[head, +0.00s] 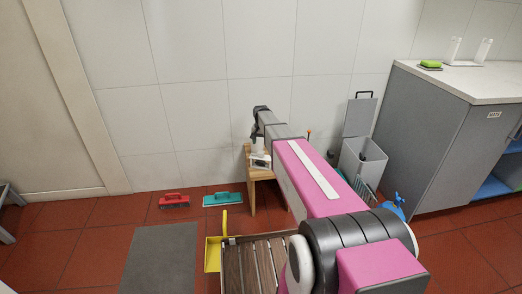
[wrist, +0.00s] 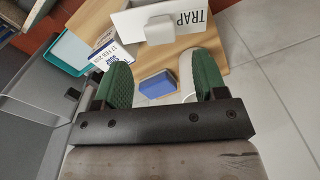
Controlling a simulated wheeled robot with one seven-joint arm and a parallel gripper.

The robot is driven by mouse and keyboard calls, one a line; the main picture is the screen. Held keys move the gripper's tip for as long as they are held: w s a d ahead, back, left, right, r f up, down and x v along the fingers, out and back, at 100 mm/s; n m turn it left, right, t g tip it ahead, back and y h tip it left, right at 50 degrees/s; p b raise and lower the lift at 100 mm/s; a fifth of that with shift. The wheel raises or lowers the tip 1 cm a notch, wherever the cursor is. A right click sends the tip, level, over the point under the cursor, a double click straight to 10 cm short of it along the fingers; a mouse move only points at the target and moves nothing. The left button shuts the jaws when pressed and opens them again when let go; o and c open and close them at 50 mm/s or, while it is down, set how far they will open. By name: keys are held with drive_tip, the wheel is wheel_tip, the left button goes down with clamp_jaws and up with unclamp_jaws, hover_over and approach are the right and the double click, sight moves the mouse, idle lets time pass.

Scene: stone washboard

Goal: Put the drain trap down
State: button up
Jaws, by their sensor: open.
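My gripper (wrist: 158,76) is open over a small wooden stand, with a green-padded finger on each side. In the wrist view, a small blue block (wrist: 158,85) shows in the gap between the fingers, apparently on the wood below. A white card marked TRAP (wrist: 190,18) stands on the wood beyond the fingertips, with a small white block (wrist: 160,30) in front of it. I cannot tell for certain which piece is the drain trap. In the head view, my arm hides much of the wooden stand (head: 251,189), and the fingers are not clear.
A grey bin (head: 362,160) and cabinet (head: 430,135) stand right.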

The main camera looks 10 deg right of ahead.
wheel_tip(320, 180, up, 5)
drive_tip(key=s+f+n, duration=0.2)
drive_tip(key=s+n, duration=0.2)
drive_tip(key=s, duration=3.2)
drive_tip(key=shift+s+f+n, duration=0.25)
drive_tip(key=shift+n, duration=0.05)
